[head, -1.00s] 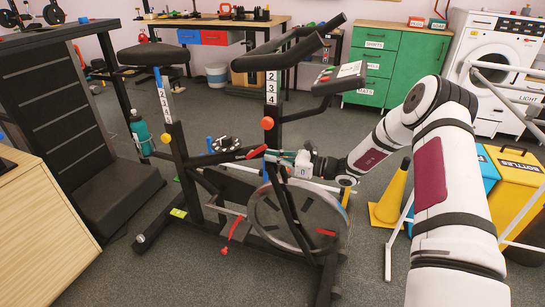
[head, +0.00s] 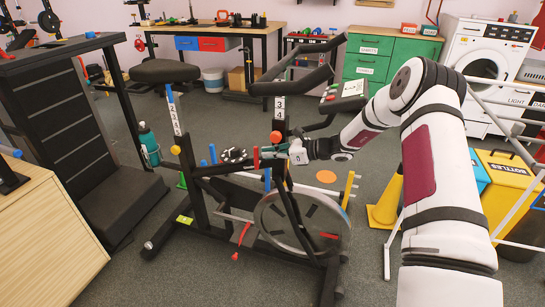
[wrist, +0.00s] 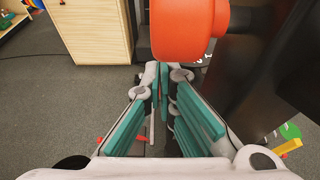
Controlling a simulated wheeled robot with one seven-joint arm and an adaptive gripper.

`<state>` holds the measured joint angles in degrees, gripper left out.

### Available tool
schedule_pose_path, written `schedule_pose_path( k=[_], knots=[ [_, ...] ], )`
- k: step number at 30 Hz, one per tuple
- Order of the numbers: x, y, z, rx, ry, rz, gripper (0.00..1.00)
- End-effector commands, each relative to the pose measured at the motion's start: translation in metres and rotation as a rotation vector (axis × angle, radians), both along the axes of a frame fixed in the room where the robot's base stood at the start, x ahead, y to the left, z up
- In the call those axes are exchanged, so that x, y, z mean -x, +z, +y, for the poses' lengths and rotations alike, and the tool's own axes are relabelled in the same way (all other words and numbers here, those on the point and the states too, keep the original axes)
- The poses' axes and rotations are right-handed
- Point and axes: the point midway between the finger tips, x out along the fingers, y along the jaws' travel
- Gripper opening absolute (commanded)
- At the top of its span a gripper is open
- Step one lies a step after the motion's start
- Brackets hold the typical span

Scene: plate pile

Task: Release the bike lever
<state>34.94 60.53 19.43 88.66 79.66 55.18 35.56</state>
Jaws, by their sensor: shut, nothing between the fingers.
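The exercise bike's red lever (head: 256,158) stands upright on the dark frame in the head view, left of the front post. My gripper (head: 270,154) is shut and empty, coming in from the right with its tips close to the lever; I cannot tell whether they touch. A round red-orange knob (head: 276,137) sits on the front post just above my gripper. In the wrist view a large orange-red knob (wrist: 188,28) is above my closed fingers (wrist: 158,78), and the lever is not clearly seen there. The handlebar post (head: 280,108) shows 3 and 4.
The bike's flywheel (head: 265,222) is below my gripper. The seat post (head: 174,115) and blue bottle (head: 149,145) are left. A yellow cone (head: 387,200) and bins (head: 510,200) stand right.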

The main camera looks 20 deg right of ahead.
Motion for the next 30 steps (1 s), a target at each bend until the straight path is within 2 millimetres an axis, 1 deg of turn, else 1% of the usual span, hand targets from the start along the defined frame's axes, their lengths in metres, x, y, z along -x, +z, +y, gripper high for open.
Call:
schedule_pose_path(
  k=[6,15,26,30],
  knots=[
    [-0.0038,0.0041,0.0054,-0.001,0.000,0.001,0.00],
    [-0.0055,0.0053,0.0078,-0.001,0.000,0.001,0.00],
    [-0.0054,0.0054,0.0077,-0.001,0.000,0.001,0.00],
    [-0.0019,0.0079,0.0018,0.000,-0.001,0.000,0.00]
  ],
)
